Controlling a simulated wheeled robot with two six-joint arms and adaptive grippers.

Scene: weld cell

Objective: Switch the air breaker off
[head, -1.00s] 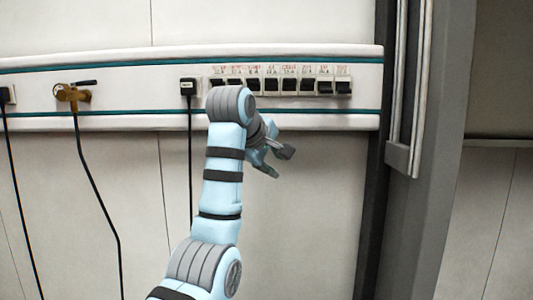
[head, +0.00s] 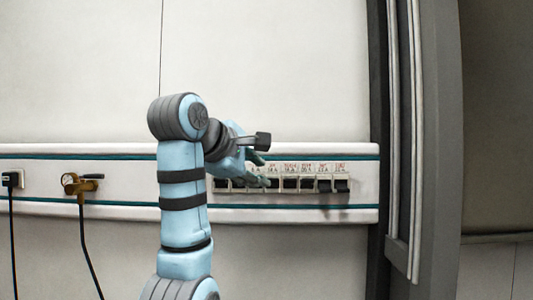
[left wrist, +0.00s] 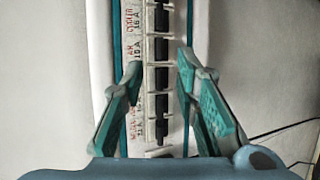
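A row of breakers (head: 308,184) with black levers and red labels sits on the white wall rail. My left gripper (head: 262,160) is in front of the left part of the row, fingers apart and empty. In the left wrist view, the open fingers (left wrist: 158,80) stand on either side of the breaker strip (left wrist: 162,105), with several black levers between them. One label there seems to read "COOLER 16 A". My right gripper is not in view.
A brass valve (head: 83,185) with a hose and a black plug (head: 11,179) with a cable are on the rail at the left. A grey door frame (head: 437,150) stands at the right. The wall above the rail is bare.

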